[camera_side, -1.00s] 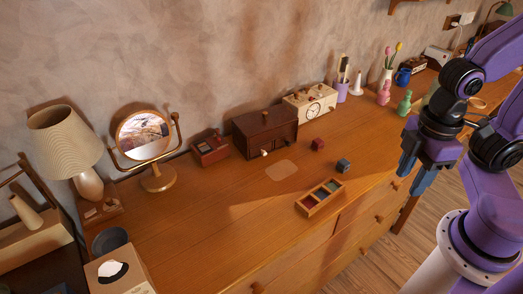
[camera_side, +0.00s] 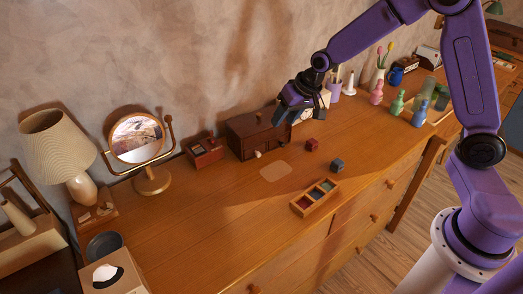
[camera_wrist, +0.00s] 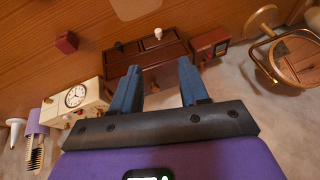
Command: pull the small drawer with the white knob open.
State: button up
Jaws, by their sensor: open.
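A dark brown wooden cabinet (camera_side: 243,138) stands on the dresser top against the wall. Its small white knob (camera_side: 257,154) sits low on the front face, which is closed flush as far as I can see. In the wrist view the white knob (camera_wrist: 158,33) is at the cabinet's upper edge, with a dark knob (camera_wrist: 118,46) to its left. My gripper (camera_side: 290,119) is open and empty above the right end of the cabinet, hiding that part in the side view. In the wrist view my blue fingers (camera_wrist: 158,67) are spread in front of the cabinet, apart from the white knob.
A cream clock box (camera_wrist: 78,97) stands beside the cabinet, and a small red box (camera_side: 205,151) on its other side. Red (camera_side: 312,144) and grey-blue (camera_side: 337,165) cubes and a divided tray (camera_side: 303,207) lie in front. The dresser top before the white knob is clear.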

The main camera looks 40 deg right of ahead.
send_near(259, 153)
jog(key=x, duration=0.8)
jog(key=shift+f, duration=0.1)
dwell(0.3)
jog(key=shift+c, duration=0.2)
jog(key=shift+s, duration=0.1)
grip_shut()
